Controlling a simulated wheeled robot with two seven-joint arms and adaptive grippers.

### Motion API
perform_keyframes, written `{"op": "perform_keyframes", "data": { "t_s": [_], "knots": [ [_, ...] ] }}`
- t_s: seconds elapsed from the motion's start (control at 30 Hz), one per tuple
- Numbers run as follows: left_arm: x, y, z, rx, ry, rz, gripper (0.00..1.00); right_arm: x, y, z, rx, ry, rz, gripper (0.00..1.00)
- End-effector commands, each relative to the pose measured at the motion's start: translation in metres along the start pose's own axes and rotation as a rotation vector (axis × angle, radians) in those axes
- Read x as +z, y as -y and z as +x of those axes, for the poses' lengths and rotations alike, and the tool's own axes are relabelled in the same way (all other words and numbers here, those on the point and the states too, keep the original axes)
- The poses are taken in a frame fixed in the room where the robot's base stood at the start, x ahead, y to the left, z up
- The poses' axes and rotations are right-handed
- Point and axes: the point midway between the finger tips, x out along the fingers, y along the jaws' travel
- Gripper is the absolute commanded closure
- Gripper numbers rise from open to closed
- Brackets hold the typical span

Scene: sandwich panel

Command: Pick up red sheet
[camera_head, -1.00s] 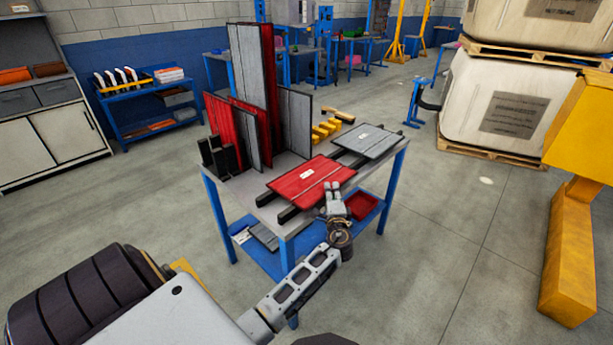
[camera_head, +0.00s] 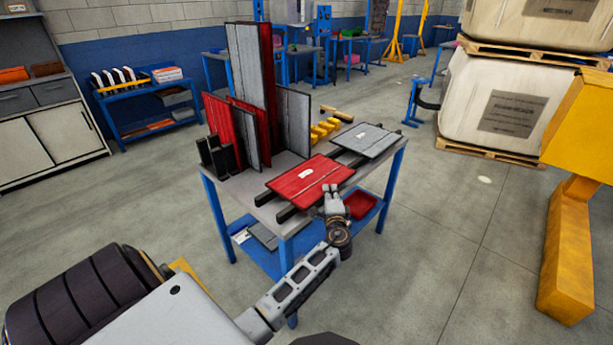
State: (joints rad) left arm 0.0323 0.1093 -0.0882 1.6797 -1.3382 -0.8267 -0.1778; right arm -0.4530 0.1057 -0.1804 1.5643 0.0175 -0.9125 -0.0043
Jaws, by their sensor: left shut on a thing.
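The red sheet (camera_head: 305,182) lies flat across dark rails (camera_head: 287,213) on the grey-topped work table (camera_head: 262,212), with a small pale label on its top. My left gripper (camera_head: 330,190) is at the sheet's near right edge, its fingers closed on that edge. The sheet looks level; any gap between it and the rails is too small to tell. My right gripper is not in view.
A grey sheet (camera_head: 367,140) lies on rails behind and to the right. Upright red and grey panels (camera_head: 250,90) stand at the table's back left. Yellow parts (camera_head: 324,128) sit behind. A red bin (camera_head: 361,204) rests on the lower blue shelf.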

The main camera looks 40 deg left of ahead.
Motion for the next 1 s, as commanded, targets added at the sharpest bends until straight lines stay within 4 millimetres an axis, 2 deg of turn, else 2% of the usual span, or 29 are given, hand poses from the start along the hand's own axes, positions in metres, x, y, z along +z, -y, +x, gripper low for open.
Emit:
{"op": "perform_keyframes", "data": {
  "t_s": [0.27, 0.47, 0.67, 1.0],
  "knots": [
    [0.0, 0.002, 0.0, 0.0, 0.0, -0.001, 1.0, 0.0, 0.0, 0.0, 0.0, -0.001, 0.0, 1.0],
    [0.0, 0.013, 0.0, -0.001, 0.0, -0.001, 1.0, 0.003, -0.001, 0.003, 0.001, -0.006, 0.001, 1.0],
    [0.0, 0.033, 0.0, -0.002, 0.0, -0.003, 1.0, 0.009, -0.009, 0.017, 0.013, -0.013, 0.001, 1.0],
    [0.0, 0.076, 0.0, -0.002, 0.0, -0.002, 1.0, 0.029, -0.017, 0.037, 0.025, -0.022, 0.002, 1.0]
  ]
}}
